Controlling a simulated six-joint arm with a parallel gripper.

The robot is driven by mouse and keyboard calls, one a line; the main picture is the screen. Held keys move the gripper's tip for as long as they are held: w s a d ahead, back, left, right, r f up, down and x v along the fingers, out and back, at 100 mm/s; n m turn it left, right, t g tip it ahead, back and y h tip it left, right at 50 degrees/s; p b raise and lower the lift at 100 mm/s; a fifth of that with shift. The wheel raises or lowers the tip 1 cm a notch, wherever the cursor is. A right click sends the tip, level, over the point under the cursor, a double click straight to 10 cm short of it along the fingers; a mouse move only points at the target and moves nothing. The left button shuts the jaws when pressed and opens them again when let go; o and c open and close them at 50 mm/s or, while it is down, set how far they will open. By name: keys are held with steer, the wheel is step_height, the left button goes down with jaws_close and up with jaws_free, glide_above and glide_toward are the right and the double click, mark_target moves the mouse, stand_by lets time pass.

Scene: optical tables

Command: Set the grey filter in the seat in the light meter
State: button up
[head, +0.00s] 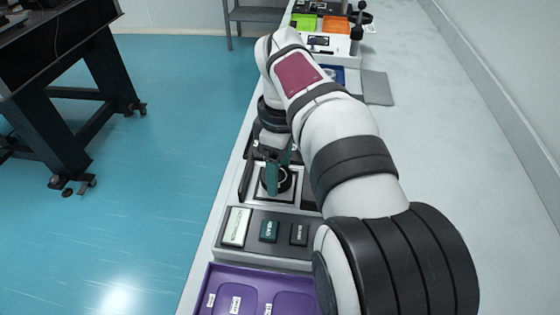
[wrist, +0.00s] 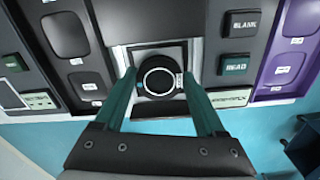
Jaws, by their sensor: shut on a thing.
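The grey filter (wrist: 158,80) shows in the wrist view as a dark round piece with a pale ring around a grey middle. My gripper (wrist: 159,75) has its green fingers on either side of it and is shut on it. The light meter (head: 248,184) lies directly beneath, with a pale frame and a dark square recess. The seat is mostly hidden by the filter and fingers. In the head view my gripper (head: 279,176) points down over the meter. I cannot tell whether the filter rests in the seat or is just above it.
A dark panel (head: 263,244) with a pale, a green READ and a dark BLANK block adjoins the meter. A purple tray (head: 222,275) stands nearest. A dark tray (wrist: 85,45) lies on the meter's other side. The bench's left edge drops to the blue floor.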

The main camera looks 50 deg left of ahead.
mark_target(281, 176)
steer(key=shift+f, duration=0.55)
steer(key=o, duration=1.5)
step_height(281, 176, up, 12)
